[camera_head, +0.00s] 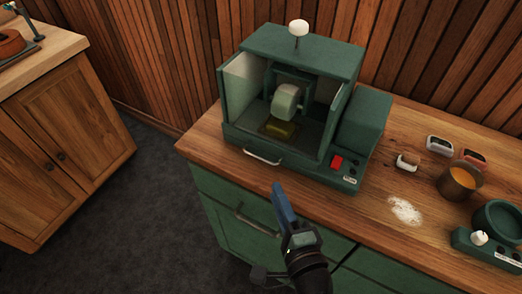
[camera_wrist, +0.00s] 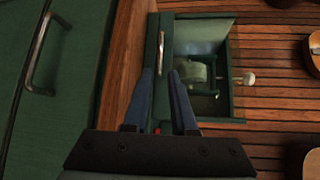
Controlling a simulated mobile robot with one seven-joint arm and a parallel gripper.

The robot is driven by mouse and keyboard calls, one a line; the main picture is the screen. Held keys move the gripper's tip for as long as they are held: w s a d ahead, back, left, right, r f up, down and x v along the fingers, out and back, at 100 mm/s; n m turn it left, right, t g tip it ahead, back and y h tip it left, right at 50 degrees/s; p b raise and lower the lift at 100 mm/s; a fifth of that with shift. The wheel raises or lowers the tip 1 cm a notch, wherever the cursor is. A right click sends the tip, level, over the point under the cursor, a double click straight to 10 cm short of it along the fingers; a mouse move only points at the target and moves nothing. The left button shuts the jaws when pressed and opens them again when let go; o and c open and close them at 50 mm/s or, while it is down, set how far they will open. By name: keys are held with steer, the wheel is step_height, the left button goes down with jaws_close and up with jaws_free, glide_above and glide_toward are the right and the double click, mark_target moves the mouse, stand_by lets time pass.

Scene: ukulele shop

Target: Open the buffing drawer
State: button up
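The green buffing machine (camera_head: 300,85) stands on the wooden counter. Its low front drawer (camera_head: 240,146) has a silver bar handle (camera_head: 262,158) and looks shut. In the wrist view the drawer front (camera_wrist: 151,35) and its handle (camera_wrist: 155,48) are ahead of my fingers. My gripper (camera_head: 279,188) is in front of the machine, just off the counter's front edge, below and to the right of the handle. In the wrist view my gripper (camera_wrist: 160,72) shows two blue fingers apart with nothing held between them. It is not touching the handle.
A green cabinet drawer with its own handle (camera_head: 252,219) is below the counter (camera_head: 225,165). A cup (camera_head: 459,182), small blocks (camera_head: 440,145), white powder (camera_head: 405,210) and a green device (camera_head: 495,235) lie to the right. Open floor (camera_head: 130,210) is at left.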

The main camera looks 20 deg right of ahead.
mark_target(261, 159)
steer(key=p+x, duration=0.1)
steer(key=x, duration=1.1)
steer(key=shift+w+a+r, duration=0.1)
steer(key=shift+a+r, duration=0.05)
jaws_close()
stand_by(1.0)
